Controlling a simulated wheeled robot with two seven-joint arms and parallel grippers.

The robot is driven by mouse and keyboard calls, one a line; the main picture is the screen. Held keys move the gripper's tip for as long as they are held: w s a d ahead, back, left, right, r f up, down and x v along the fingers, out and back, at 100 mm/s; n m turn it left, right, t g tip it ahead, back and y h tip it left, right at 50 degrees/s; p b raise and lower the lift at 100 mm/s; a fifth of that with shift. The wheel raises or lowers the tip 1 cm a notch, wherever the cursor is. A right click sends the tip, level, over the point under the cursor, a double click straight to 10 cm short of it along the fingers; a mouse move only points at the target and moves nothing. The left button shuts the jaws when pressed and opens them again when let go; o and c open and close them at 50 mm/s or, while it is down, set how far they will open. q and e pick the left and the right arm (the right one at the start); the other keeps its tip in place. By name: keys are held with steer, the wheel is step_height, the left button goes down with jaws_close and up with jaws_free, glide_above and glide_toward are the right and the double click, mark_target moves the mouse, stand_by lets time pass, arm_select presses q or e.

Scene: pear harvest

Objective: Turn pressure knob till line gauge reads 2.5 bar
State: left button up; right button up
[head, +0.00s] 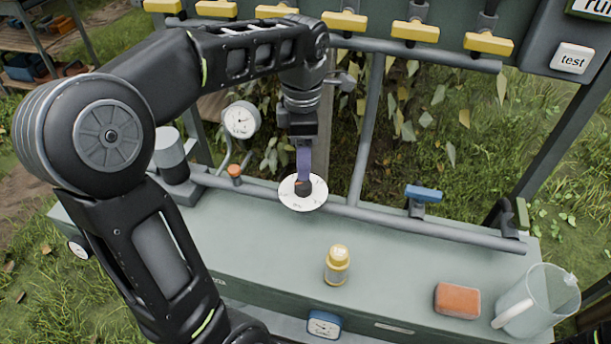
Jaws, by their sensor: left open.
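The pressure knob (304,189) is dark with a reddish mark and sits in the middle of a white round dial plate (293,204) on the pipe along the bench's back. A white round gauge (241,120) stands on a bent pipe to its left; its needle is too small to read. My left gripper (304,176) reaches down from above, with its fingers right at the knob. The fingers hide part of the knob and dial, and I cannot tell whether they touch it. The left gripper is open. My right gripper is not in view.
Yellow valve handles (415,31) line the top rail. A blue valve handle (423,193) sits right on the pipe. The bench (250,235) holds a yellow-capped bottle (337,266), an orange sponge (457,300) and a clear jug (541,298). A blue-framed gauge (324,324) is at the front.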

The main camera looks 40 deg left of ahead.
mark_target(303, 183)
arm_select(q)
steer(key=shift+f, duration=3.95)
steer(key=shift+c, duration=0.3)
jaws_close()
